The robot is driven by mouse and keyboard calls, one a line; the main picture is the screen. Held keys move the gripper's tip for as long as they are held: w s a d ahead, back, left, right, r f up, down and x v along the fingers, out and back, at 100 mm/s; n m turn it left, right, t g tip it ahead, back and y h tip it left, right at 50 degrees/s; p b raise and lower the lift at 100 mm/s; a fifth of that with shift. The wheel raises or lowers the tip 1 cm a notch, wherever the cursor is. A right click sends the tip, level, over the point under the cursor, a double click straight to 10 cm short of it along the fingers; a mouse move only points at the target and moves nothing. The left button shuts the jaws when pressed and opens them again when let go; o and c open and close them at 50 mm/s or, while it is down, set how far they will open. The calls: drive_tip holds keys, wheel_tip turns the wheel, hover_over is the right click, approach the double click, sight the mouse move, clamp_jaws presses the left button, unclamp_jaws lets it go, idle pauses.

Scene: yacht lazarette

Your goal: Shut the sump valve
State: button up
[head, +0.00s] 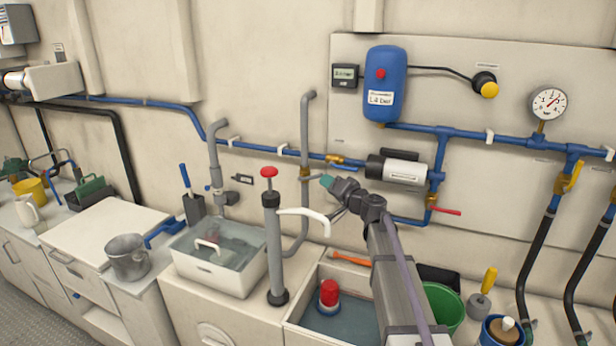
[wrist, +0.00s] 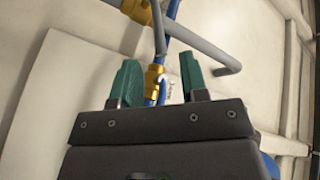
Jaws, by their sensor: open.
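My gripper (head: 327,181) shows in the head view just right of the upright grey pipe (head: 304,130). In the wrist view its two teal fingers (wrist: 159,62) are apart, with nothing held. A brass fitting (head: 304,173) sits on the grey pipe; another brass fitting (head: 336,159) is on the blue pipe behind my gripper. In the wrist view a brass fitting (wrist: 154,78) appears between the fingers, and another brass body (wrist: 136,10) with a thin grey bar is beyond. Contact is not visible. No readable label shows which is the sump valve.
A red-handled pump (head: 272,240) stands left of my arm, its white spout (head: 303,216) below my gripper. A white pump unit (head: 398,168) is on the wall to the right. A red lever (head: 446,211) and a yellow lever (head: 575,176) are farther right. A water basin (head: 217,265) is lower left.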

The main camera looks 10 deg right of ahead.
sight(315, 177)
drive_tip(key=x, duration=0.7)
drive_tip(key=shift+w+a+f, duration=0.1)
drive_tip(key=shift+w+a, duration=0.05)
drive_tip(key=shift+w, duration=0.05)
drive_tip(key=shift+c, duration=0.4)
clamp_jaws()
